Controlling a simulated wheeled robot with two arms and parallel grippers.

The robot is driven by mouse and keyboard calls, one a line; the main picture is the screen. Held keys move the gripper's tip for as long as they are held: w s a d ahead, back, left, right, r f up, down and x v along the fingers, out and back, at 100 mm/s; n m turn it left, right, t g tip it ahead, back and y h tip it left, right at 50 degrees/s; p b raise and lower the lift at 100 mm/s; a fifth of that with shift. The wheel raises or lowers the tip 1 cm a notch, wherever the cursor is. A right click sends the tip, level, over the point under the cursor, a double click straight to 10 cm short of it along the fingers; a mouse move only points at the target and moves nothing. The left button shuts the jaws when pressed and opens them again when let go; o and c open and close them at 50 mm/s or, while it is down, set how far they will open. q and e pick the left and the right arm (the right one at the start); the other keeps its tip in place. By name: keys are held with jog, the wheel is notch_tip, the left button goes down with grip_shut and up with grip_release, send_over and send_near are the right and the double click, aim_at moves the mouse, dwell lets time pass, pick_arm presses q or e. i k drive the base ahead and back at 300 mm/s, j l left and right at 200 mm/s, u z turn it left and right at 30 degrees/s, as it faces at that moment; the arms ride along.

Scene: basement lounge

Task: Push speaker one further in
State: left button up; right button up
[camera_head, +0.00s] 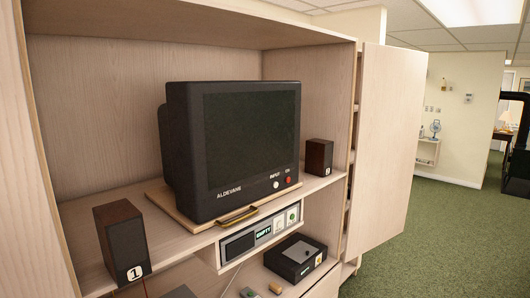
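Speaker one (125,243) is a small box with brown wood sides, a dark front and a white label reading 1. It stands upright on the cabinet shelf (180,240) at the left, close to the shelf's front edge, to the left of the television. A thin reddish cord shows below it. Neither of my grippers is in view, so nothing is seen touching the speaker.
A bulky black television (240,140) sits on a wooden board with a brass handle (238,217). A second speaker (318,157) stands right of it. Below are a display unit (262,232) and a black box (295,258). An open cabinet door (385,150) stands at right.

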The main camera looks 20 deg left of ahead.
aim_at(119, 224)
jog(key=u, duration=1.35)
